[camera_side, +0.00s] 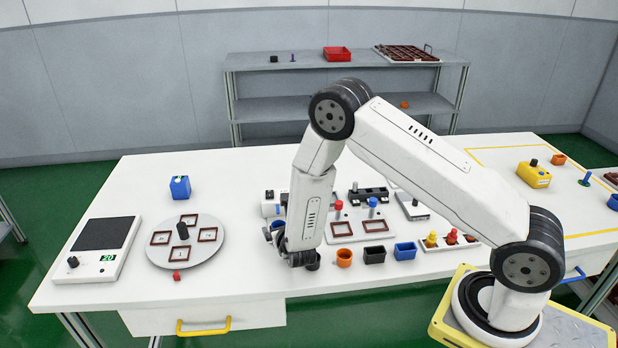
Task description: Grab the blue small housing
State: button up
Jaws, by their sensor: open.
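A small blue open-topped box-shaped housing (405,251) stands near the front edge of the white table, right of a black one (374,255). Another blue part (276,227) shows just left of my wrist, partly hidden by it, so its shape is unclear. My gripper (299,262) points down low over the table beside that part, left of a dark round cup (313,263). It is open, and I see nothing held in it. The fingertips are small and dark here, and their exact height above the table is unclear.
An orange cup (344,258) stands between the dark cup and the black housing. Behind are fixtures with red and blue knobs (359,228). The table's front left is mostly clear.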

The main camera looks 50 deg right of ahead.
jog(key=shift+w+d+f, duration=0.25)
jog(key=shift+w+d, duration=0.1)
jog(key=shift+w, duration=0.15)
grip_shut()
jog(key=shift+r, duration=0.15)
dwell(0.4)
